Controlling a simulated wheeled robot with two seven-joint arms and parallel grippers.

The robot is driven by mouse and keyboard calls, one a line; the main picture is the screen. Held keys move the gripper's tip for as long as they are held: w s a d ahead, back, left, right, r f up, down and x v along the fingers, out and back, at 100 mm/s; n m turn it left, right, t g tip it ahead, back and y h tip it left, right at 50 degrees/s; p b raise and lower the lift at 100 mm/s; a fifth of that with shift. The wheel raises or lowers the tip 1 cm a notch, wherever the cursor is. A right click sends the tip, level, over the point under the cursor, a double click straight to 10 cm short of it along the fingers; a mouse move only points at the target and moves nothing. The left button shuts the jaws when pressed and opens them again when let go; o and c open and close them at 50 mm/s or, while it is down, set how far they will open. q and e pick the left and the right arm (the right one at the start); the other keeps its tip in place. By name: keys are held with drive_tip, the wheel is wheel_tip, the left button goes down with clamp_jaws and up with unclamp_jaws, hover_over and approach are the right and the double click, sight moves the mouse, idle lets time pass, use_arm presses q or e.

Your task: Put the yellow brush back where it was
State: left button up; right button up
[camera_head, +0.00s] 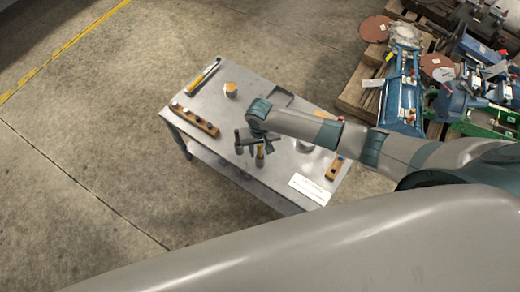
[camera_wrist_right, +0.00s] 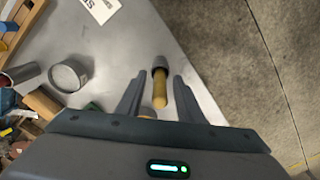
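The yellow brush (camera_wrist_right: 160,92) has a yellow handle and a dark grey end. In the right wrist view it lies between the two fingers of my right gripper (camera_wrist_right: 158,82), with a gap visible on each side. In the head view the yellow of the brush (camera_head: 260,152) shows beside my right gripper (camera_head: 254,146), over the front part of the grey metal table (camera_head: 232,143). The right gripper is open, and its wrist hides part of the table. I cannot tell whether the brush stands or lies. My left gripper is not in view.
A metal cup (camera_wrist_right: 70,73) is left of the gripper. Machines (camera_head: 403,90) crowd pallets at right.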

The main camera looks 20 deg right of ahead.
wheel_tip(320, 180, up, 12)
drive_tip(key=shift+r, duration=0.1)
idle(0.5)
idle(0.7)
